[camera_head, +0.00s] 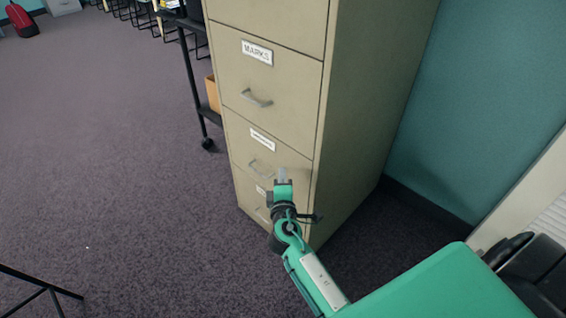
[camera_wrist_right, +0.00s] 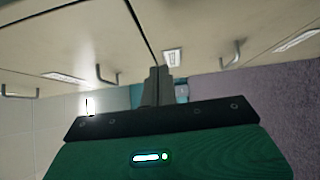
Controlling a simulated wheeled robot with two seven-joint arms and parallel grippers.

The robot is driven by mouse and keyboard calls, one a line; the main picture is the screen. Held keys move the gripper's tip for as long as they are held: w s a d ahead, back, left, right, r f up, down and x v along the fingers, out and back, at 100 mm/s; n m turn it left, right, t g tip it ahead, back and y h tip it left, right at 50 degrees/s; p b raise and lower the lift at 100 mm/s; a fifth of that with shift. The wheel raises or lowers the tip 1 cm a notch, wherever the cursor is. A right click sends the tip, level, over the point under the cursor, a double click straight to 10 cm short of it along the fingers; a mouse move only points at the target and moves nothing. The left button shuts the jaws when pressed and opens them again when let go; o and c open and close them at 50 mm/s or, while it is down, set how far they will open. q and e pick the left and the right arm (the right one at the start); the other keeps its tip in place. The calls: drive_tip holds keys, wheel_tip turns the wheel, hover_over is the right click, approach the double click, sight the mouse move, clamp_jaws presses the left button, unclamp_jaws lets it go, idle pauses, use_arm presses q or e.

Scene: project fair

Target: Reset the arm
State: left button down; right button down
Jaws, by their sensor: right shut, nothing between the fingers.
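My right arm (camera_head: 318,284) is green and reaches up from the lower right in the head view. Its gripper (camera_head: 282,176) is in front of the lower drawers of a beige filing cabinet (camera_head: 365,100). In the right wrist view the gripper fingers (camera_wrist_right: 158,80) are together with nothing between them. The cabinet's drawer fronts and handles (camera_wrist_right: 232,55) show beyond them. I cannot tell whether the gripper touches the cabinet. My left gripper is not in view.
The cabinet's drawers look closed; an upper one has a label (camera_head: 257,52) reading MARKS. A black wheeled cart (camera_head: 190,75) stands behind it at left. A teal wall (camera_head: 480,110) is at right. Carpet (camera_head: 110,150) at left is mostly clear. A red bag (camera_head: 22,20) lies far off.

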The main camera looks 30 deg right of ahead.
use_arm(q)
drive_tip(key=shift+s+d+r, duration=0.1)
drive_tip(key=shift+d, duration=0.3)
use_arm(e)
drive_tip(key=v, duration=0.4)
drive_tip(key=shift+s+a, duration=0.25)
